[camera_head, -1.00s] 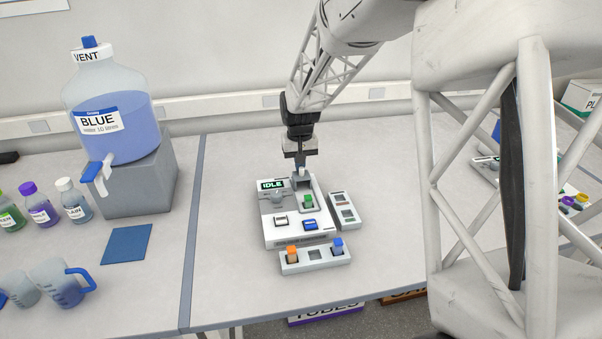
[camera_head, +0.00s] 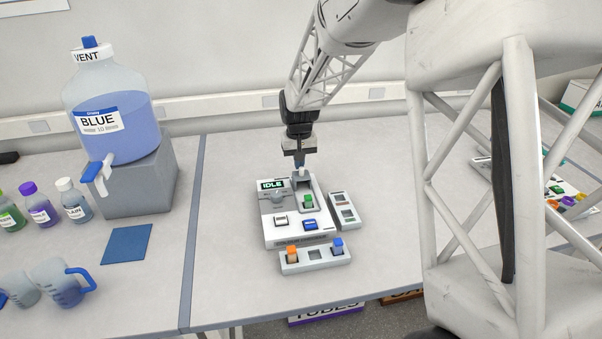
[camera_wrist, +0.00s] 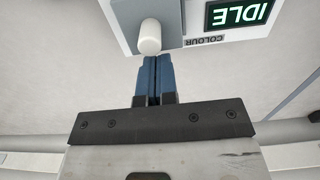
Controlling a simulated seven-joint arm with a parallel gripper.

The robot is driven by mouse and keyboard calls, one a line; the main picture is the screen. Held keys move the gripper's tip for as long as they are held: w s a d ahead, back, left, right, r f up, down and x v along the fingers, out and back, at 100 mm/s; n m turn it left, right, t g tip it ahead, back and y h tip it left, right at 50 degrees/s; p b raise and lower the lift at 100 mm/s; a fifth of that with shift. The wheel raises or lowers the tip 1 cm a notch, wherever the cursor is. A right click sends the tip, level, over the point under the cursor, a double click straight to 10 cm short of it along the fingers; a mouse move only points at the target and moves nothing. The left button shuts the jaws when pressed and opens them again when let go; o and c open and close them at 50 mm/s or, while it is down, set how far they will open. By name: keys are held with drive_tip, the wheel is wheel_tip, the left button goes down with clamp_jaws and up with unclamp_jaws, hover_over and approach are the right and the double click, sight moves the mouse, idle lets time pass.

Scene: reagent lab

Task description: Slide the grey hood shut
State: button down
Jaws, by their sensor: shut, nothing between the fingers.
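The white analyser (camera_head: 285,235) stands on the bench with its screen reading IDLE. Its grey hood (camera_head: 302,183) sits at the rear of a grey track, behind a green-topped item (camera_head: 308,201) that is uncovered. A white knob (camera_wrist: 149,36) shows on the machine in the wrist view. My gripper (camera_head: 301,163) is shut and empty, pointing down at the back of the machine. In the wrist view its blue fingertips (camera_wrist: 152,60) are together right by the knob; I cannot tell whether they touch it. The hood is mostly hidden in the wrist view.
A rack (camera_head: 315,259) with orange- and blue-topped items stands in front of the machine, and a small tray (camera_head: 344,211) stands at its right. A blue carboy (camera_head: 113,110) and bottles are at the left. The bench around the machine is otherwise clear.

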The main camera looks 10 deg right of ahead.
sight(302, 168)
drive_tip(key=shift+s+f, duration=0.15)
drive_tip(key=shift+f, duration=0.4)
wheel_tip(302, 168, up, 8)
drive_tip(key=shift+f, duration=0.25)
idle(0.5)
drive_tip(key=c, duration=1.5)
unclamp_jaws()
drive_tip(key=shift+r, duration=0.1)
drive_tip(key=shift+o, duration=1.3)
drive_tip(key=shift+s+r+n, duration=0.15)
drive_tip(key=shift+s+n, duration=0.05)
drive_tip(key=shift+n, duration=0.1)
drive_tip(key=shift+o, duration=0.7)
drive_tip(key=shift+s+r+n, duration=0.4)
drive_tip(key=shift+s+n, duration=0.2)
drive_tip(key=shift+s, duration=0.2)
drive_tip(key=shift+s+r+n, duration=0.35)
drive_tip(key=shift+s+n, duration=0.25)
drive_tip(key=shift+s, duration=0.2)
drive_tip(key=shift+f, duration=3.9)
